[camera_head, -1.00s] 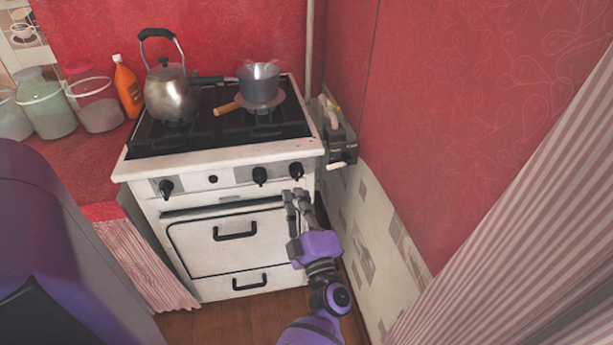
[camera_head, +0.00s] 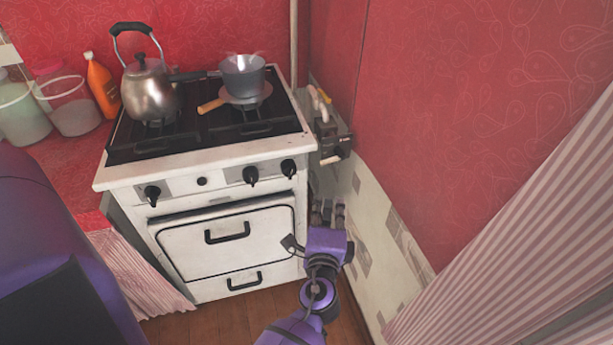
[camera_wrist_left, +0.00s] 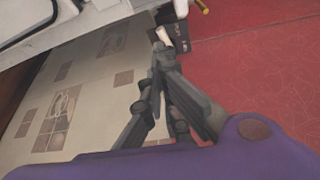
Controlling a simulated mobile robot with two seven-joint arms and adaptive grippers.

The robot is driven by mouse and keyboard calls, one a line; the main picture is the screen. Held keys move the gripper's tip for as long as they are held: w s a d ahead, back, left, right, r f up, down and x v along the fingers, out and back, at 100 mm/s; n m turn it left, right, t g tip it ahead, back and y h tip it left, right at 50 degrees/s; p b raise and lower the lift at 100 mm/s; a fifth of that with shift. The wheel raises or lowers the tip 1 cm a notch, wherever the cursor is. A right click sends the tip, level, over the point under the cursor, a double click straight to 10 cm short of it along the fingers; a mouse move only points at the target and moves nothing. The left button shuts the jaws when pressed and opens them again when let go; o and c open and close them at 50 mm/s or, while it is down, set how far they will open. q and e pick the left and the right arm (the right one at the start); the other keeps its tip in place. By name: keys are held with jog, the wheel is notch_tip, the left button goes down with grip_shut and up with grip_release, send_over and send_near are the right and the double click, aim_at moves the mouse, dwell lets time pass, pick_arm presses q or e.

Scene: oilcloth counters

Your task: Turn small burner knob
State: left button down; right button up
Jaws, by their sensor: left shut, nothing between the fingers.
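I cannot tell which is the small burner knob. My left gripper (camera_head: 328,207) is shut and empty, below the grey unit and right of the oven door, apart from the front knobs. In the left wrist view its fingertips (camera_wrist_left: 158,50) overlap the view of a dark box (camera_wrist_left: 190,38). My right gripper is not in view.
A kettle (camera_head: 151,92) and a pot (camera_head: 242,78) stand on the stove top. An orange bottle (camera_head: 102,86) and jars stand on the red counter at left. The red wall (camera_head: 440,110) and striped curtain (camera_head: 540,230) bound the right side. The floor is partly clear.

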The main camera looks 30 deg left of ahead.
aim_at(289, 170)
pick_arm(q)
jog(key=w+a+p, duration=0.3)
jog(key=w+a, duration=0.2)
jog(key=a, duration=0.4)
jog(key=shift+y, duration=0.4)
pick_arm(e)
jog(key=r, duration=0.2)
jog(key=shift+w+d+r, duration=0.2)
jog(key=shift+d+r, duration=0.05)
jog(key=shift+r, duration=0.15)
pick_arm(q)
jog(key=shift+s+r, duration=0.1)
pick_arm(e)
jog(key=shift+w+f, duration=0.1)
